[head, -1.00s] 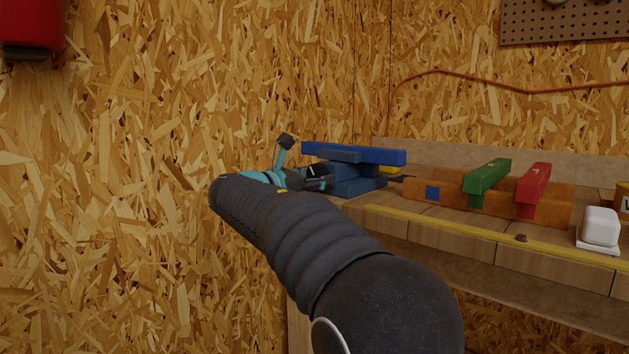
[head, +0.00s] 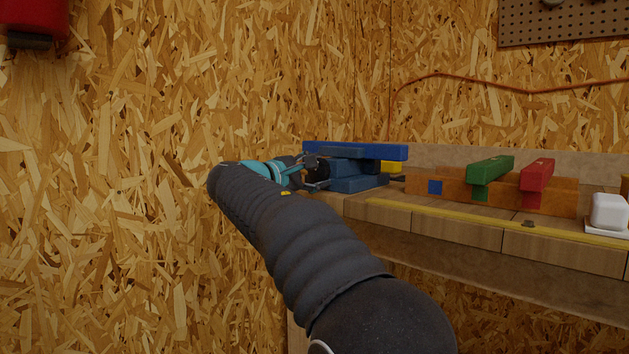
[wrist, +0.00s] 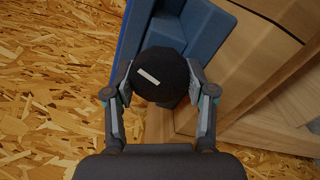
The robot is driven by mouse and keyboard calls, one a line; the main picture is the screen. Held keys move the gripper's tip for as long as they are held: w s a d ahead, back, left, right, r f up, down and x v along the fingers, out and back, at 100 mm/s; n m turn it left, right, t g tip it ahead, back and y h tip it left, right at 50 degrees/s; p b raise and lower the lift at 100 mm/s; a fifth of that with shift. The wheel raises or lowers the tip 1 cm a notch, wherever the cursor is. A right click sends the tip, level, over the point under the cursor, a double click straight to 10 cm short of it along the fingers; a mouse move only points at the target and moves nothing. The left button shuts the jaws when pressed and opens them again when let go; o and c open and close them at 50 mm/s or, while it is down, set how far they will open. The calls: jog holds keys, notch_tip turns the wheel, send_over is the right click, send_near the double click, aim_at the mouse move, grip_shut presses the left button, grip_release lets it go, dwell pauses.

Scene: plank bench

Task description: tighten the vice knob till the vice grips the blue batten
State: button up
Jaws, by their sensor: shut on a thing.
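The blue vice (head: 358,184) is at the left end of the bench, and the long blue batten (head: 375,152) lies across its top. In the wrist view, the vice (wrist: 208,32) is beyond the round black knob (wrist: 162,77), and a strip of the batten (wrist: 134,32) shows at its left. The knob's white mark is tilted, sloping down to the right. My gripper (wrist: 160,88) is shut on the knob, one finger on each side. In the head view, my gripper (head: 318,184) is at the vice's left end. I cannot tell whether the jaws touch the batten.
An orange-brown block with a blue square (head: 435,187) stands right of the vice, with a green piece (head: 490,170) and a red piece (head: 538,175) across it. A white object (head: 609,212) is at the far right. A chipboard wall (head: 120,180) is close on the left.

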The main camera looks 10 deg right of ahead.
jog(key=m+b, duration=0.2)
jog(key=m, duration=0.2)
jog(key=shift+s+d+f, duration=0.1)
jog(key=shift+d, duration=0.05)
jog(key=m+b, duration=0.1)
jog(key=m, duration=0.2)
jog(key=shift+m, duration=0.3)
jog(key=m, duration=0.3)
jog(key=shift+m, duration=0.3)
jog(key=m, duration=1.2)
jog(key=shift+m, duration=0.3)
jog(key=m, duration=0.4)
jog(key=shift+s+d, duration=0.1)
jog(key=shift+m, duration=2.1)
